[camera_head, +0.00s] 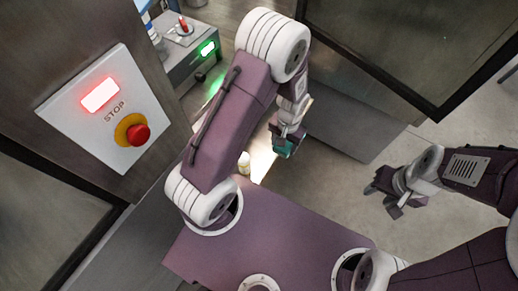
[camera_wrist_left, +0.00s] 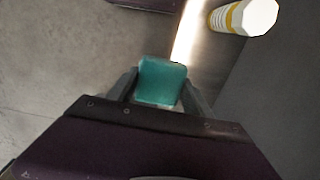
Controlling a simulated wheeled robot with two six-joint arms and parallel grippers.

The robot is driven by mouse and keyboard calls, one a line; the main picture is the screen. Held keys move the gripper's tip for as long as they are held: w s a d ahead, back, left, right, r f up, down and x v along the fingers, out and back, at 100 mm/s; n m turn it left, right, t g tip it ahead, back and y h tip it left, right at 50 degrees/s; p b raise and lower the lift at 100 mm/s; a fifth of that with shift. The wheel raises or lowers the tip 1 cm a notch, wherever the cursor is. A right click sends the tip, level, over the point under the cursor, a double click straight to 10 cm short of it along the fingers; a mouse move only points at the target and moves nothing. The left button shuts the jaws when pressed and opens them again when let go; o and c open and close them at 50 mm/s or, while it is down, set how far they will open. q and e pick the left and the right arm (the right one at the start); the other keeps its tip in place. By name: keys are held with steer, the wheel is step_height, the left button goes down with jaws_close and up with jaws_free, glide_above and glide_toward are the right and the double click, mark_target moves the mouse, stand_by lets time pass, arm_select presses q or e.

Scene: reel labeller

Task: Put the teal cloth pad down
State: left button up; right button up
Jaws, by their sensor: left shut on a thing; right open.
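The teal cloth pad (camera_wrist_left: 161,81) is held between the two fingers of my left gripper (camera_wrist_left: 160,95) in the left wrist view. In the head view the pad (camera_head: 284,147) shows as a small dark teal patch below my left gripper (camera_head: 289,135), near the picture's middle. My left gripper is shut on the pad. Part of the pad is hidden by the gripper. My right gripper (camera_head: 393,202) is open and empty at the right of the head view, over the grey floor.
A panel with a red stop button (camera_head: 138,134) stands at the left. A white and yellow bottle (camera_wrist_left: 244,17) is at the upper right of the wrist view, beside a bright strip (camera_wrist_left: 187,35). A grey device with a green light (camera_head: 207,48) is at the top left.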

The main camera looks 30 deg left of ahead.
arm_select(q)
glide_above(259, 151)
step_height(259, 151, down, 6)
steer(key=shift+a, duration=0.1)
steer(key=shift+w+f+b, duration=0.1)
steer(key=shift+f+b, duration=0.2)
steer(key=shift+f, duration=1.7)
steer(key=shift+f, duration=0.15)
steer(key=o, duration=1.2)
